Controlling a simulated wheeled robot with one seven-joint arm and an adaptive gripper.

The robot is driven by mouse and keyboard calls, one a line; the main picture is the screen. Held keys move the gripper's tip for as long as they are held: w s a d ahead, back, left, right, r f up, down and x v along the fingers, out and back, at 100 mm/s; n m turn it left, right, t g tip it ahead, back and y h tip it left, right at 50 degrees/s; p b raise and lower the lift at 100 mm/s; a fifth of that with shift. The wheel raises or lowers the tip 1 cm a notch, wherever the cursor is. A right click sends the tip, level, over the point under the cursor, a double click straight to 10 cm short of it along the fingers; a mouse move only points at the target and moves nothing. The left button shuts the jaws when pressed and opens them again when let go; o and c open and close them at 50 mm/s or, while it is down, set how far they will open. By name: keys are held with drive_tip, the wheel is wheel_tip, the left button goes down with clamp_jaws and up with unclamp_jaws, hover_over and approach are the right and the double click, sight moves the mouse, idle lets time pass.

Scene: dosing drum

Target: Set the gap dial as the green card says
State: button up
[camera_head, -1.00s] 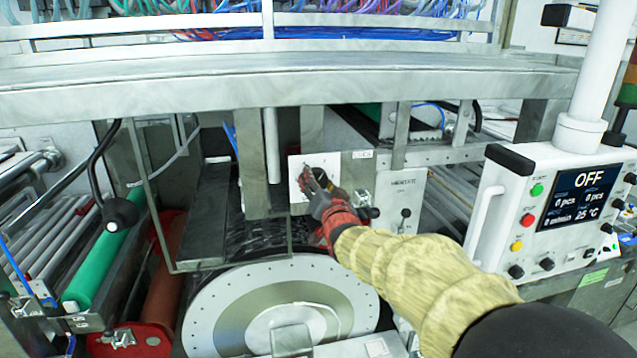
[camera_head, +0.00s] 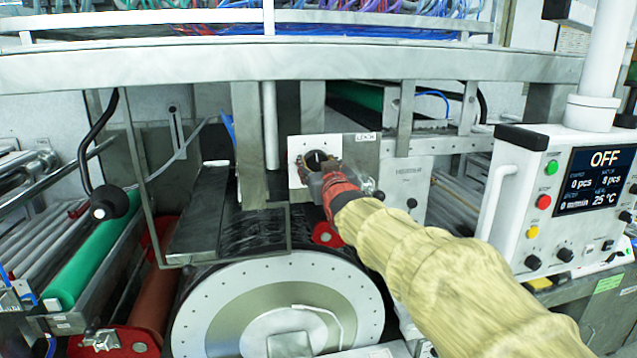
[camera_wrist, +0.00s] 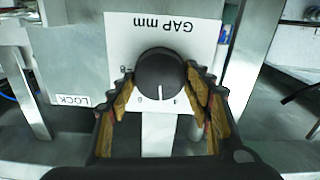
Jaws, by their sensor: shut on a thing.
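The gap dial is a round black knob (camera_wrist: 160,74) with a white pointer line, on a white plate (camera_wrist: 190,28) marked "GAP mm". In the wrist view the plate appears upside down, and the pointer runs toward the bottom of the picture. My gripper (camera_wrist: 160,88) has its fingers on both sides of the knob and is shut on it. In the head view my gripper (camera_head: 318,170) is at the white plate (camera_head: 305,145), and the knob (camera_head: 316,158) is partly hidden by it. Most scale figures are hidden or too small to read. A small green label (camera_head: 608,282) sits below the control panel; its text is unreadable.
A "LOCK" label (camera_wrist: 70,100) is beside the dial plate. Below is a large drum (camera_head: 275,305). A metal beam (camera_head: 300,65) runs above. The control panel (camera_head: 570,200) at right reads OFF. A black-knobbed lever (camera_head: 108,203) stands at left.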

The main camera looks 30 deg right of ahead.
drive_tip(key=n+b, duration=0.2)
drive_tip(key=b, duration=0.1)
drive_tip(key=n+b, duration=0.1)
drive_tip(key=shift+a+f+n+b, duration=0.1)
drive_tip(key=shift+f+n+b, duration=0.15)
drive_tip(key=shift+n+b, duration=0.05)
drive_tip(key=shift+r+n+b, duration=0.1)
drive_tip(key=shift+n+b, duration=0.4)
drive_tip(key=shift+b, duration=0.05)
drive_tip(key=shift+r, duration=0.1)
drive_tip(key=o, duration=1.1)
drive_tip(key=v, duration=1.2)
